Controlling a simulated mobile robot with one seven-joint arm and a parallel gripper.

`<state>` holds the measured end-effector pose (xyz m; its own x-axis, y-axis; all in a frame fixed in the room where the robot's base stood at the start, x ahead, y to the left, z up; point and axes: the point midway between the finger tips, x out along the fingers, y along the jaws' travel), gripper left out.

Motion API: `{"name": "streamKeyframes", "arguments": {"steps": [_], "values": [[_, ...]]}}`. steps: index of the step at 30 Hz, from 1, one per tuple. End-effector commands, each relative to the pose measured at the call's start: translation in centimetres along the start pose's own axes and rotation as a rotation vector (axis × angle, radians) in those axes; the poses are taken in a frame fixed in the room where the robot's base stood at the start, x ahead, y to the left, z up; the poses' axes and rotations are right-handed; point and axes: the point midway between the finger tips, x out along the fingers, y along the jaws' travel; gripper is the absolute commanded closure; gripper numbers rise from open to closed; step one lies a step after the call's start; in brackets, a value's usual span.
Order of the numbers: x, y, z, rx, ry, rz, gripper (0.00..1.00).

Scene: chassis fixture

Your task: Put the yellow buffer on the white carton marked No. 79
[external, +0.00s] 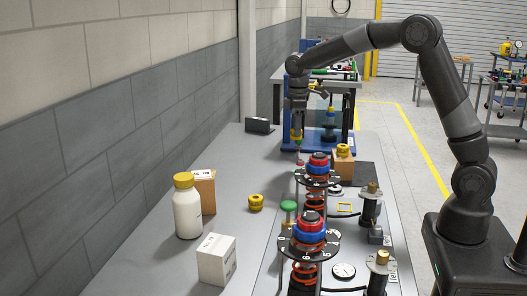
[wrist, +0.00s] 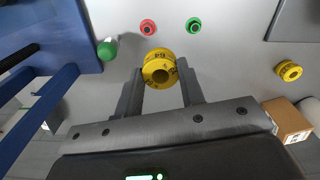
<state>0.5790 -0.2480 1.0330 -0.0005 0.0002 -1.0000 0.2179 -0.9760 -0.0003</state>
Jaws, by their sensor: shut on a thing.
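My gripper (external: 297,130) points down over the far part of the grey bench, beside the blue frame. Only a bit of this buffer shows in the external view (external: 297,139). The white carton (external: 216,260) stands at the near left of the bench; its print is too small to read. A second yellow buffer (external: 256,202) lies on the bench between them; it also shows in the wrist view (wrist: 288,71).
A white bottle with a yellow cap (external: 188,213) and a brown carton (external: 206,191) stand behind the white carton. Red-and-blue stacks on springs (external: 309,230) line the right side. The blue frame (external: 319,141) is close to my gripper. The bench's middle left is clear.

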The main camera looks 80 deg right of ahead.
Motion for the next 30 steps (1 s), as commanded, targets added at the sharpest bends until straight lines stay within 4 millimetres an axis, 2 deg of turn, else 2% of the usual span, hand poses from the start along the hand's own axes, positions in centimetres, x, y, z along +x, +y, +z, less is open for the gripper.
{"name": "streamKeyframes", "arguments": {"steps": [8,11,14,17,20,24,26,30], "values": [[-0.4,0.3,0.5,-0.002,0.000,0.000,0.86],[-0.6,-0.3,-0.2,-0.018,0.001,0.000,0.86],[-1.0,-2.0,-2.0,-0.063,0.002,0.001,0.86],[-1.8,-5.0,-4.8,-0.137,0.002,0.002,0.86],[-2.7,-8.9,-8.0,-0.226,0.002,0.002,0.86],[-4.1,-15.1,-11.8,-0.354,0.002,0.002,0.86],[-4.6,-17.9,-13.2,-0.408,0.002,0.002,0.86],[-6.0,-24.8,-15.8,-0.534,0.001,0.001,0.86]]}}
